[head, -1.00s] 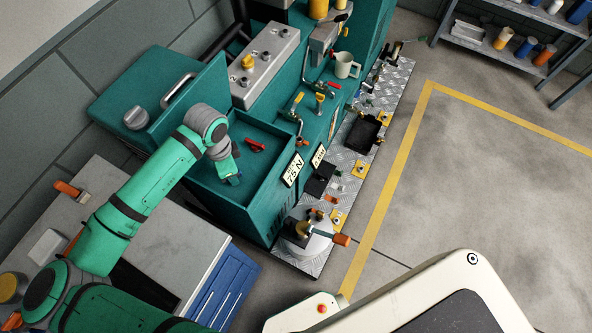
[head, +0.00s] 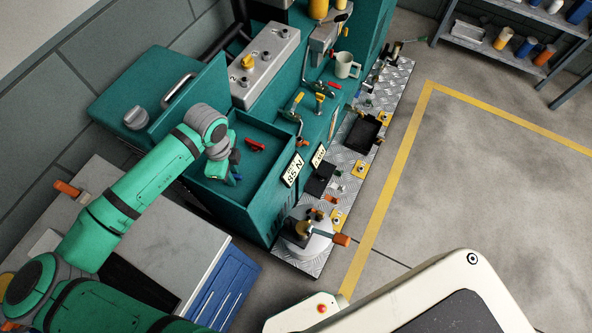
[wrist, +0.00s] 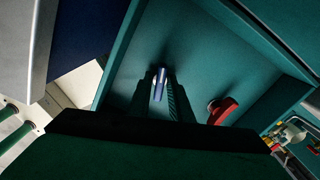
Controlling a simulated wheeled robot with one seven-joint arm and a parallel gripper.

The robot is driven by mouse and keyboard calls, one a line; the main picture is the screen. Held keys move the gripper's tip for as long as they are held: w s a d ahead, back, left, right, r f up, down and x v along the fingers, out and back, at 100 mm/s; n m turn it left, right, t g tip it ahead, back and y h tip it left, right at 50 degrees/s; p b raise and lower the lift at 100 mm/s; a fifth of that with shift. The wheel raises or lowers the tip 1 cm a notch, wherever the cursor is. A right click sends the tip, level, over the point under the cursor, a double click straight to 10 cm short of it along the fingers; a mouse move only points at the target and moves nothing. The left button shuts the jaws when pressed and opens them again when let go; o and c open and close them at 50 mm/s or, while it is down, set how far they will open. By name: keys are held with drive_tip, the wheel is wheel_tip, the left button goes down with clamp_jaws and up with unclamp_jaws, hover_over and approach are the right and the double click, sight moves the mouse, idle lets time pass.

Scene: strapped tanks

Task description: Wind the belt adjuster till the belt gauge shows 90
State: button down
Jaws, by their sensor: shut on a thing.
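My gripper (head: 234,176) reaches down into an open teal bin (head: 265,130). It is shut on a small blue handle (wrist: 159,80), which shows between the two dark fingers in the wrist view and seems to be the belt adjuster. The fingers hide part of it. A red handle (head: 255,145) lies apart to the right of the gripper on the bin floor. It also shows in the wrist view (wrist: 221,110). A white number plate (head: 292,170) on the bin's front has digits and an N; it seems to read 85, but is small and tilted. A second plate (head: 318,155) is unreadable.
A grey box with a yellow knob (head: 247,62) stands behind the bin. A lid with a handle (head: 178,88) is at the left. Small fittings sit on a metal tread plate (head: 345,160) in front.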

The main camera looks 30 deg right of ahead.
drive_tip(key=m, duration=0.3)
idle(0.4)
drive_tip(key=c, duration=1.7)
unclamp_jaws()
drive_tip(key=shift+r, duration=0.15)
drive_tip(key=shift+r, duration=3.85)
drive_tip(key=o, duration=0.5)
drive_tip(key=shift+o, duration=0.2)
